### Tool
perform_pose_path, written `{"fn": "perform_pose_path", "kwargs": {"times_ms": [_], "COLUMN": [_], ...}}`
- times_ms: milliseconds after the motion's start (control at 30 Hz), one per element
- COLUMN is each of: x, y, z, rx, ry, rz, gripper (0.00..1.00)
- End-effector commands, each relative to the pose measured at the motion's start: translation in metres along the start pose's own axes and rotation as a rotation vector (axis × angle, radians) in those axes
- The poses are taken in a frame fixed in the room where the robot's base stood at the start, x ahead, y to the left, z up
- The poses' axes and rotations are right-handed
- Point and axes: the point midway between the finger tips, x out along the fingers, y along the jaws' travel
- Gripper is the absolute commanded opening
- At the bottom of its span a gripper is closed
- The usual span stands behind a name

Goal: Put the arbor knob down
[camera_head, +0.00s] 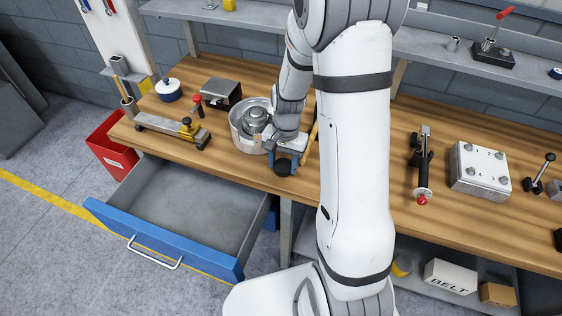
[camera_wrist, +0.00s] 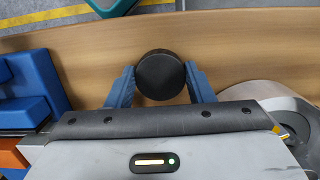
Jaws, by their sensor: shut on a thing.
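The arbor knob is a round black knob (camera_head: 283,168), and my gripper (camera_head: 287,158) is shut on it near the front edge of the wooden workbench. In the wrist view the knob (camera_wrist: 160,74) sits between the two blue fingers of my gripper (camera_wrist: 160,82). The wrist view shows bench wood around the knob. I cannot tell whether the knob touches the bench top or is held just above it.
A round metal housing (camera_head: 240,136) stands on the bench (camera_head: 362,150) beside my gripper. An open blue drawer (camera_head: 150,238) juts out below, at left. A lever clamp (camera_head: 424,165) and a bolted metal block (camera_head: 480,168) stand at right. A red bin (camera_head: 112,148) is at far left.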

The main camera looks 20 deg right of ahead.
Motion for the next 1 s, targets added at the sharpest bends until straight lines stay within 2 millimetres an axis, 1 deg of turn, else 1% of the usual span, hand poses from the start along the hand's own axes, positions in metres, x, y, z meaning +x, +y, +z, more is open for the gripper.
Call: {"fn": "perform_pose_path", "kwargs": {"times_ms": [133,167,233,267,467,600,667,767,1000], "x": [0.005,0.004,0.003,0.003,0.003,-0.004,-0.012,-0.031,-0.084], "y": [0.000,0.000,0.000,0.000,-0.001,-0.001,-0.001,-0.001,-0.001], "z": [-0.001,-0.001,0.000,0.000,0.000,0.000,-0.001,0.000,0.000], "rx": [0.000,0.000,-0.001,-0.001,-0.001,-0.002,-0.002,-0.001,-0.003], "ry": [0.000,0.000,0.000,0.000,0.000,0.002,0.004,0.005,0.004], "rz": [0.000,0.000,0.000,0.000,0.000,-0.001,-0.002,-0.003,-0.002], "gripper": [0.26,0.49,0.55,0.57,0.57,0.57,0.57,0.57,0.57]}}
